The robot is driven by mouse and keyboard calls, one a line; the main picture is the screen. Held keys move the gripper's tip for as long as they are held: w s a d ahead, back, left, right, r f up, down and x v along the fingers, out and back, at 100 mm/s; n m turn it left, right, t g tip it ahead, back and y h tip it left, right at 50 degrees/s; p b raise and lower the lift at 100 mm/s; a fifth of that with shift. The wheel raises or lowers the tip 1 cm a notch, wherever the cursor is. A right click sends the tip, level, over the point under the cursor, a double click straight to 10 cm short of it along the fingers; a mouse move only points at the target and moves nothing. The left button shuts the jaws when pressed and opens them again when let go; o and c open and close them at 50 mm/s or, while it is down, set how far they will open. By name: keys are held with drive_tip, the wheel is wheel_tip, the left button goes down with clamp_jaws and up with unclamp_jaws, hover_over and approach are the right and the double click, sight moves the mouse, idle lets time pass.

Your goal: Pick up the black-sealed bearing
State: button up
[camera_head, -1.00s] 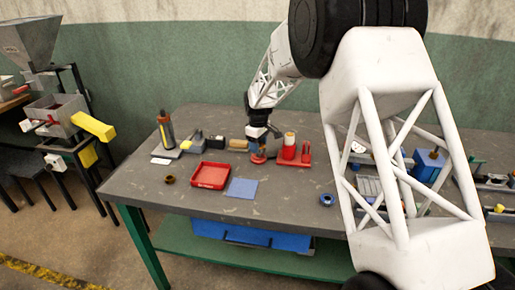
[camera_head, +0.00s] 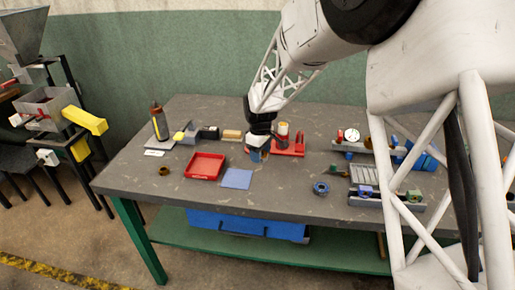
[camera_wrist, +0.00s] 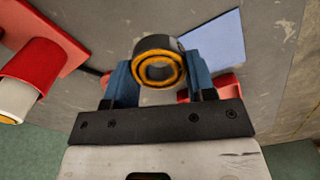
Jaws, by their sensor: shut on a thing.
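My gripper (camera_head: 258,152) is low over the middle of the table in the head view. In the wrist view its blue fingers (camera_wrist: 160,82) are shut on a ring-shaped bearing (camera_wrist: 159,69). The bearing has a dark outer ring, an orange-yellow band on its face and an open centre. It sits between the fingertips with its face toward the wrist camera. In the head view the bearing is mostly hidden by the fingers, and I cannot tell how far it is above the table.
A red tray (camera_head: 205,166) and blue sheet (camera_head: 237,179) lie left of my gripper. A red stand (camera_head: 290,149) with a pale-topped cylinder is close on its right. A brown ring (camera_head: 165,171) and blue ring (camera_head: 321,187) lie apart. The front middle of the table is clear.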

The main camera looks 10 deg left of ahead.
drive_tip(key=shift+s+d+r, duration=0.1)
drive_tip(key=shift+s+d, duration=0.15)
drive_tip(key=shift+s, duration=0.4)
idle(0.3)
